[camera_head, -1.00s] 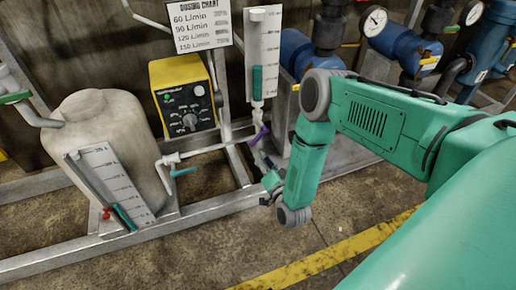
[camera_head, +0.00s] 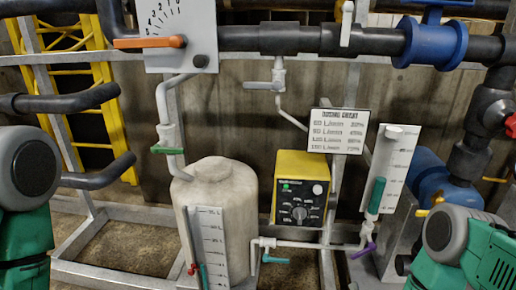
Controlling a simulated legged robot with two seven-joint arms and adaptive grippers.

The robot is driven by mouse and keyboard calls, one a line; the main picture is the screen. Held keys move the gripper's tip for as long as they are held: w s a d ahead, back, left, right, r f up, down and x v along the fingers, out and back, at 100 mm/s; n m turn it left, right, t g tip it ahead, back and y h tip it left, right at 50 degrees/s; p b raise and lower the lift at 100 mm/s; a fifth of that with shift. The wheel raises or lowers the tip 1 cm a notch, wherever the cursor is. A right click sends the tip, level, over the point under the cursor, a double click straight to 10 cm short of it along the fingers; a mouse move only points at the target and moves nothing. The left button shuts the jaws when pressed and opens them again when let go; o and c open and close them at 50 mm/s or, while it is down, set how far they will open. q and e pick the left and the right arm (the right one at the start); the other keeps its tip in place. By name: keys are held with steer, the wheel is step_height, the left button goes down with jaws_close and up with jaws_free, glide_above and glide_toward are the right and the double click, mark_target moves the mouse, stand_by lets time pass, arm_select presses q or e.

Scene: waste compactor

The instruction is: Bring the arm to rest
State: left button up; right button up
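A green and grey part of my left arm (camera_head: 25,200) shows at the left edge. A green and grey part of my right arm (camera_head: 455,248) shows at the lower right corner, in front of the blue pump parts. Neither gripper shows in the head view, so I cannot see whether they are open or shut. Both visible arm parts are low and at the sides of the picture, apart from each other.
A purple valve handle (camera_head: 363,251) is low right. A dark pipe (camera_head: 345,40) crosses above. A yellow ladder (camera_head: 104,105) is left.

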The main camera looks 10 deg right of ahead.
steer(key=s+a+r+n+g+y+p, duration=0.3)
steer(key=s+a+n+g+y+p, duration=0.15)
steer(key=s+a+n+g, duration=0.45)
steer(key=s+d+r+n+g+p, duration=0.1)
steer(key=s+d+r+g+p, duration=0.1)
steer(key=s, duration=0.7)
steer(key=s+d+r+n+g+h+p, duration=0.1)
steer(key=s+r+g, duration=0.3)
steer(key=s, duration=0.5)
steer(key=shift+d+r+g+p, duration=0.4)
steer(key=shift+d+r+p, duration=0.2)
steer(key=shift+r, duration=0.2)
steer(key=shift+w+a, duration=0.1)
steer(key=shift+a, duration=0.05)
stand_by(4.3)
